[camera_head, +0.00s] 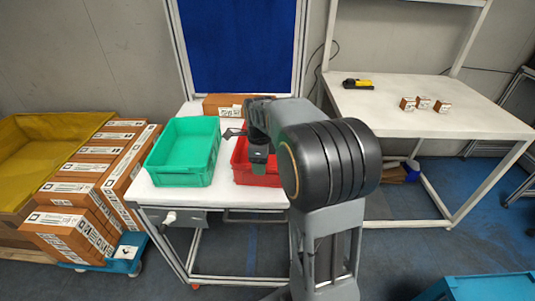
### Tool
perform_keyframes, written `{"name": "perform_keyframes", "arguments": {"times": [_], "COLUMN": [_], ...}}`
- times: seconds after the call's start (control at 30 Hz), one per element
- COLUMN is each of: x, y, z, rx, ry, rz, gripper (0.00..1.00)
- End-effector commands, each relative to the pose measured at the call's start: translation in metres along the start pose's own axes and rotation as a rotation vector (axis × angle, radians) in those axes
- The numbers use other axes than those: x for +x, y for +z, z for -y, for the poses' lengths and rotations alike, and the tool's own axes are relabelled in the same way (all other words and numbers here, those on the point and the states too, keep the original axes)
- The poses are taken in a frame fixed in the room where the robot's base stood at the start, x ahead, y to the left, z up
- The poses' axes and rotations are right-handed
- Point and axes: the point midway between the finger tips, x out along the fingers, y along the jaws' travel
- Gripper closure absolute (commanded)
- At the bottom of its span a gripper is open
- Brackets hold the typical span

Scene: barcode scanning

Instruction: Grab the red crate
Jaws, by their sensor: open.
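The red crate (243,171) stands on the white table, to the right of the green crate. Its right part is hidden behind my arm. My gripper (233,133) is above the red crate's back left part, near the green crate's right side. It is open, and nothing shows between its fingers. Whether it touches the red crate's rim cannot be seen clearly.
The green crate (183,152) is empty and close to the red one. A cardboard box (224,104) lies behind them against the blue panel. Boxes (75,196) are stacked at left. The right table (430,95) holds a yellow-black scanner (358,84) and small boxes.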

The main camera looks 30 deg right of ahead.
Motion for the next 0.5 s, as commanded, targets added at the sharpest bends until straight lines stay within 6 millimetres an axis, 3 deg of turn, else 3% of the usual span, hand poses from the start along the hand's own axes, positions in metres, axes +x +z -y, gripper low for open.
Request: {"name": "perform_keyframes", "arguments": {"times": [0.23,0.5], "x": [0.033,0.044], "y": [0.001,0.001], "z": [0.002,0.002], "rx": [-0.001,-0.001], "ry": [0.005,0.003], "rz": [-0.001,0.001], "gripper": [0.49,0.49]}}
